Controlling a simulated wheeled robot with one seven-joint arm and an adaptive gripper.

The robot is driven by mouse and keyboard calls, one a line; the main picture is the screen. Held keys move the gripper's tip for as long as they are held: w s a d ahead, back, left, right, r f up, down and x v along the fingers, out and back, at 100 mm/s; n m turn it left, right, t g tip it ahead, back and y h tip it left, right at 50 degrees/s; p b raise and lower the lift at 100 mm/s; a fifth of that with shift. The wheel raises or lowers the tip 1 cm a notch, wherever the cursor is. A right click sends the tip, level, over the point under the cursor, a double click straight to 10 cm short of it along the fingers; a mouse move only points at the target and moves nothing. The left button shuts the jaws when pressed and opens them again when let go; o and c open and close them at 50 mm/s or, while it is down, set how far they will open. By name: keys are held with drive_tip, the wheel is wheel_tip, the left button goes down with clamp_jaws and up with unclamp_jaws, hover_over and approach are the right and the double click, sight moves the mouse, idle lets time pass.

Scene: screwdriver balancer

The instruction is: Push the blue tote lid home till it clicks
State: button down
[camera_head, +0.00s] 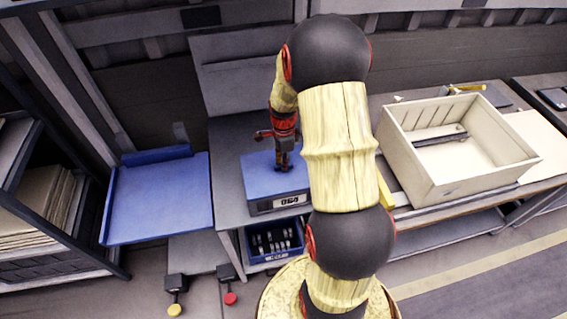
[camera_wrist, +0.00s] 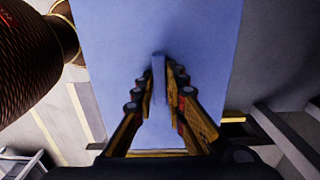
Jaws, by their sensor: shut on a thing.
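The blue tote lid (camera_head: 258,182) lies on top of a small tote with a white number label (camera_head: 290,201) on the grey bench. My gripper (camera_head: 283,165) points down onto the lid, near its middle. In the wrist view the blue lid (camera_wrist: 205,45) fills the centre, with a narrow raised blue rib (camera_wrist: 158,72) standing up from it. My gripper (camera_wrist: 159,82) is shut on this rib, one finger on each side. My arm hides the right part of the lid in the head view. I cannot tell whether the lid sits flush all round.
A cream open crate (camera_head: 400,170) stands on the bench at right. A blue tray-like platform (camera_head: 155,205) is at left, beside a rack with stacked cardboard (camera_head: 50,220). A blue bin (camera_head: 271,258) sits below the bench. Yellow (camera_head: 175,309) and red (camera_head: 230,299) knobs show at the front.

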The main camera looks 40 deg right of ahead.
idle(0.3)
drive_tip(key=c, duration=1.8)
unclamp_jaws()
drive_tip(key=shift+o, duration=0.3)
wheel_tip(320, 180, up, 12)
